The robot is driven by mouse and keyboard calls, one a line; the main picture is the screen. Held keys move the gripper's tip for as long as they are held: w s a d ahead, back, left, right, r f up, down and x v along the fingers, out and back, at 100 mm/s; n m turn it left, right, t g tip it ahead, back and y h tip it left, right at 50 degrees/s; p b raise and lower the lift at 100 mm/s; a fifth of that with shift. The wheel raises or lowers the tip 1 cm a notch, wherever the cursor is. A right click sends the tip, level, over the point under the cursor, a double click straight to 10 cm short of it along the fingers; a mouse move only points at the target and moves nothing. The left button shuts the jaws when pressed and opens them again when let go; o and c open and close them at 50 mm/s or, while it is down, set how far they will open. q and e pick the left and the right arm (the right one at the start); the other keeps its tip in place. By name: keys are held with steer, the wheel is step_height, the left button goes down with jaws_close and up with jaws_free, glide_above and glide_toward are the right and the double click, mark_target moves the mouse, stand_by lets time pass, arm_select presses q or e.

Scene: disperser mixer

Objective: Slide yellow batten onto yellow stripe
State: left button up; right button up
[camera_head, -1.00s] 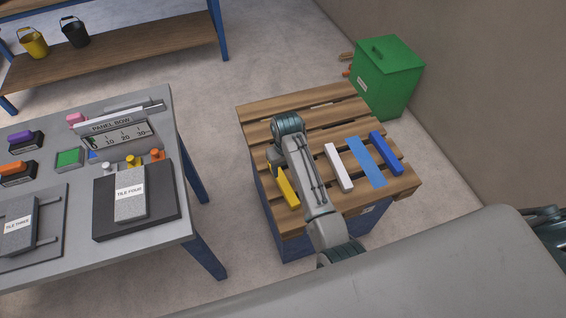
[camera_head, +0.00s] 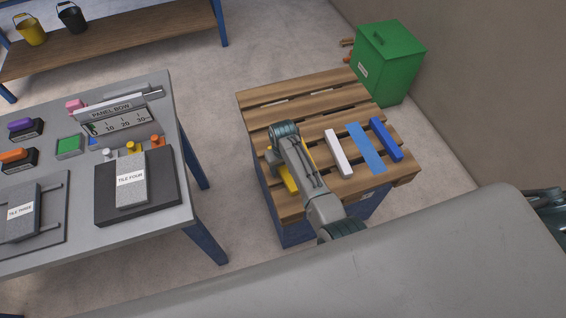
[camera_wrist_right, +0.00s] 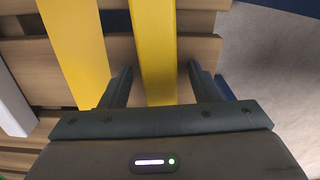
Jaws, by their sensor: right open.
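The yellow batten (camera_head: 288,182) lies on the left part of the wooden pallet, partly hidden by my right arm in the head view. In the right wrist view the yellow batten (camera_wrist_right: 156,50) runs between the two fingers of my right gripper (camera_wrist_right: 159,72). The fingers are open, one on each side, with gaps visible. The yellow stripe (camera_wrist_right: 76,50) lies flat beside the batten, to its left in the wrist view and apart from it. In the head view my arm covers most of the stripe. My right gripper (camera_head: 277,157) is low over the pallet. My left gripper is not in view.
The pallet (camera_head: 310,96) also holds a white batten (camera_head: 338,153), a light blue stripe (camera_head: 366,151) and a blue batten (camera_head: 386,139). A green bin (camera_head: 388,65) stands behind it. A grey panel table (camera_head: 155,90) stands to the left.

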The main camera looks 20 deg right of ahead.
steer(key=c, duration=1.1)
steer(key=shift+d+p, duration=0.5)
steer(key=shift+d, duration=0.95)
steer(key=shift+w+d+p, duration=0.1)
steer(key=shift+d+p, duration=0.5)
steer(key=shift+d, duration=2.35)
steer(key=o, duration=1.1)
step_height(320, 180, up, 11)
